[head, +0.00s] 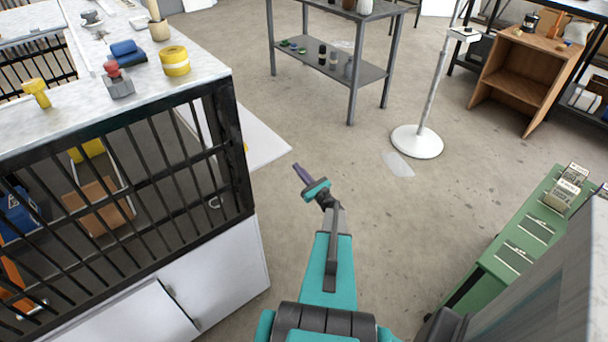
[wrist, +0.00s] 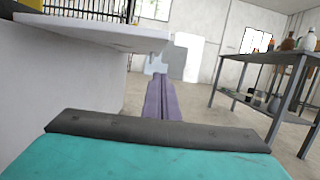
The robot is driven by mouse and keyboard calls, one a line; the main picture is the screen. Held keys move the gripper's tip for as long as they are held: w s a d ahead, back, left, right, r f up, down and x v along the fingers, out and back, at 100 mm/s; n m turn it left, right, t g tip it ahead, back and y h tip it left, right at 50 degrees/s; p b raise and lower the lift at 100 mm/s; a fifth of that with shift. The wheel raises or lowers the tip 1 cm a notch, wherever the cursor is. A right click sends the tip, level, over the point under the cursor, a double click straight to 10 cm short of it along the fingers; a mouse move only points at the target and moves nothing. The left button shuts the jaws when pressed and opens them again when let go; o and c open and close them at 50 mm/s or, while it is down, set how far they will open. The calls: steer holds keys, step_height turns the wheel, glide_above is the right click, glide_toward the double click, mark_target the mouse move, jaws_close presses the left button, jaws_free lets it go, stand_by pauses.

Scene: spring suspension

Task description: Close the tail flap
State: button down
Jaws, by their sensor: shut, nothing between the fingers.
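The tail flap (head: 258,137) is a flat white panel, swung out roughly level from the far end of the barred vehicle bed. In the wrist view the flap (wrist: 95,36) juts in from the upper left, with a small grey fitting under its outer end. My gripper (head: 297,168) has purple fingers closed together with nothing between them. It is in the open air to the right of the flap's near outer corner, apart from it. In the wrist view the fingers (wrist: 162,80) point forward, just right of the flap's outer end. The flap's hinge side is partly hidden behind the bars.
The barred bed (head: 120,180) with a marble-like top stands at left, holding boxes. A grey metal table (head: 352,75) is ahead, a white-based stand (head: 417,141) right of it, a green cabinet (head: 520,240) at right.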

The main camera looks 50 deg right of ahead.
steer(key=w+r+p, duration=0.2)
steer(key=w+r, duration=0.1)
steer(key=r, duration=0.2)
steer(key=shift+w+d, duration=0.4)
steer(key=shift+r, duration=0.15)
stand_by(0.4)
